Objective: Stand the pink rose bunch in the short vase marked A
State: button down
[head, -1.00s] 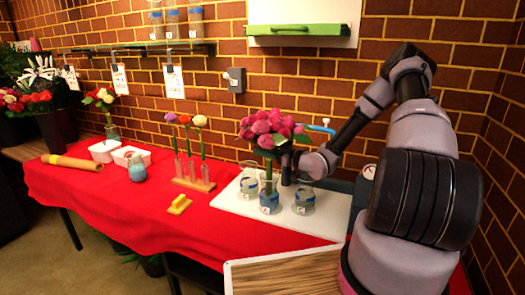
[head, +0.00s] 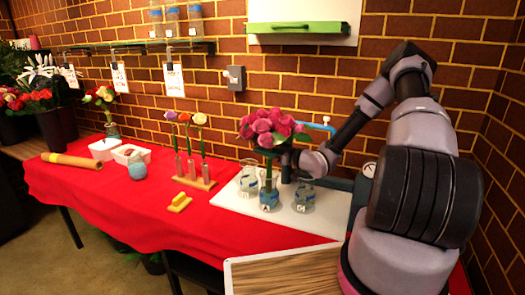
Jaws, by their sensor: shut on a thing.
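The pink rose bunch (head: 268,128) is upright, its blooms above my gripper (head: 270,153). My gripper is shut on the bunch just below the blooms; the fingertips are partly hidden by the flowers. The stems (head: 268,175) run down into the mouth of the short vase marked A (head: 268,200), the front middle glass vase on the white board. I cannot tell whether the stems touch the vase bottom.
Two similar glass vases stand close by, one behind left (head: 248,178) and one at right (head: 304,198). The white board (head: 235,203) lies on the red cloth (head: 120,205). A wooden stand with single flowers (head: 194,183) and a yellow block (head: 179,202) are to the left.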

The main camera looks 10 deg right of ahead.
jog(key=shift+f, duration=0.4)
dwell(0.4)
jog(key=c, duration=0.6)
grip_release()
jog(key=shift+o, duration=0.2)
jog(key=shift+d, duration=0.1)
